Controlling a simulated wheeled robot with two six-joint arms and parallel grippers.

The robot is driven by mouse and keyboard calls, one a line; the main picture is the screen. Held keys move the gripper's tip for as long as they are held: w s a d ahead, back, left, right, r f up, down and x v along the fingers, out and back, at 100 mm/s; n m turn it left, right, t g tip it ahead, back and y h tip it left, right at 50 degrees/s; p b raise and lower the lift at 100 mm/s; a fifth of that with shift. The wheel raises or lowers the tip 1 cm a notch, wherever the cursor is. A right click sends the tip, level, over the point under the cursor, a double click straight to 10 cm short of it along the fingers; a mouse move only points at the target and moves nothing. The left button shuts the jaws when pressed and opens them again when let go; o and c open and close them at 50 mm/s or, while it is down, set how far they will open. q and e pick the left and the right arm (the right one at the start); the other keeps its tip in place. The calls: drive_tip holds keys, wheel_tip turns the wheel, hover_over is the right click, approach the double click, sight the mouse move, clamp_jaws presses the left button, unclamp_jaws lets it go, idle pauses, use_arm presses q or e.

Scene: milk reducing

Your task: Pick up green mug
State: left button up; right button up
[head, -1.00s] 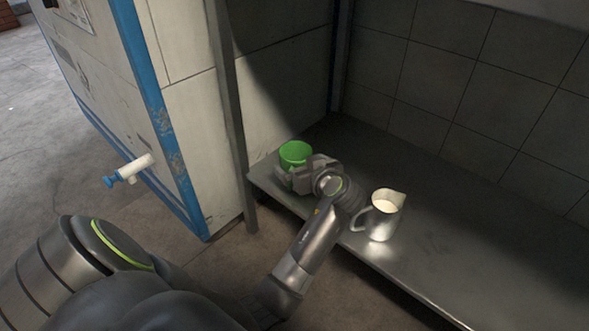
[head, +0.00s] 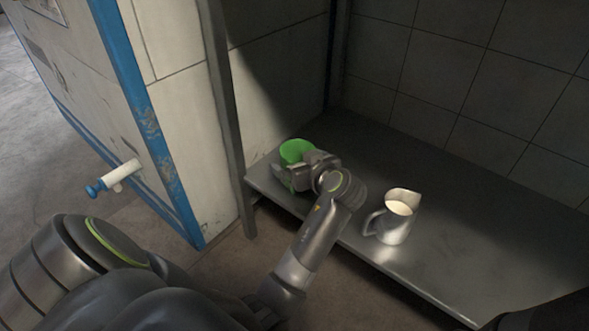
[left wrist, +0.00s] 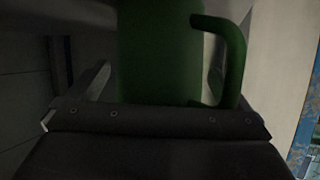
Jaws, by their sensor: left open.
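The green mug (head: 296,149) stands on the metal shelf (head: 440,225) near its left end, partly hidden behind my left gripper. My left gripper (head: 290,176) is open at the mug, and its fingers reach to either side of it. In the left wrist view the dark green mug (left wrist: 160,55) stands close in front of the gripper (left wrist: 150,90), with its handle to the right. One finger shows left of the mug and one to the right near the handle. I cannot tell whether the fingers touch it.
A metal jug (head: 397,217) holding pale liquid stands on the shelf right of my left arm. A metal post (head: 226,115) rises at the shelf's left end, beside a white and blue cabinet (head: 165,130) with a tap (head: 118,176). The shelf's right part is clear.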

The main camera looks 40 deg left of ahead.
use_arm(q)
drive_tip(key=shift+c, duration=0.4)
drive_tip(key=c, duration=1)
drive_tip(key=shift+r, duration=0.1)
